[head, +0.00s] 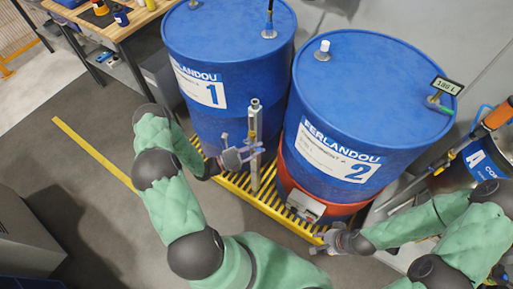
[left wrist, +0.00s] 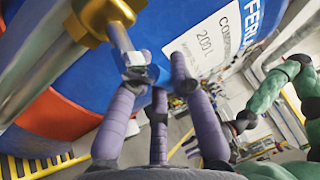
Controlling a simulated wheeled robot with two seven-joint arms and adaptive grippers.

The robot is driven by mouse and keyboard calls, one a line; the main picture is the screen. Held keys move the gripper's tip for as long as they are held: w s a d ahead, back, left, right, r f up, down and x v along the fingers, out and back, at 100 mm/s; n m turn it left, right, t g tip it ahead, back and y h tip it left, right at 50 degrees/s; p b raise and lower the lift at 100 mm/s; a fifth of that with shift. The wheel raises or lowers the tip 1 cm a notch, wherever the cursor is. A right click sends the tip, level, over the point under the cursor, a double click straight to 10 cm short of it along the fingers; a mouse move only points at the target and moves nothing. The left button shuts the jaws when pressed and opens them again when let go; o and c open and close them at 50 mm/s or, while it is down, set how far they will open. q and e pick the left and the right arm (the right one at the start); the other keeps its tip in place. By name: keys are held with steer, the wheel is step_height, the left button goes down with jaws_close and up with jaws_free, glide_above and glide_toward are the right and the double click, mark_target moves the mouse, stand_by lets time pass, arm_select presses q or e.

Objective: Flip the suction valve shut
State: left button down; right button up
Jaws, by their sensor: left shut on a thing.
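A silver upright pipe (head: 254,125) stands in front of the gap between two blue drums. In the left wrist view a brass valve body (left wrist: 104,14) shows at the top left, with a short metal stem and lever (left wrist: 133,66) coming down from it. My left gripper (head: 246,154) is at the pipe; in the left wrist view its purple fingers (left wrist: 150,85) are closed around the lever end, hiding part of it. My right gripper (head: 328,241) is low at the front, right of centre, apart from the pipe; its fingers are too small to judge.
Drum 1 (head: 225,60) and drum 2 (head: 375,100) stand close behind the pipe on a yellow slatted pallet (head: 239,183). A workbench (head: 122,22) is at the top left. Grey floor is open at the left.

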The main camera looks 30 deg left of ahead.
arm_select(q)
steer(key=c, duration=1.1)
jaws_free()
steer(key=v, duration=1.2)
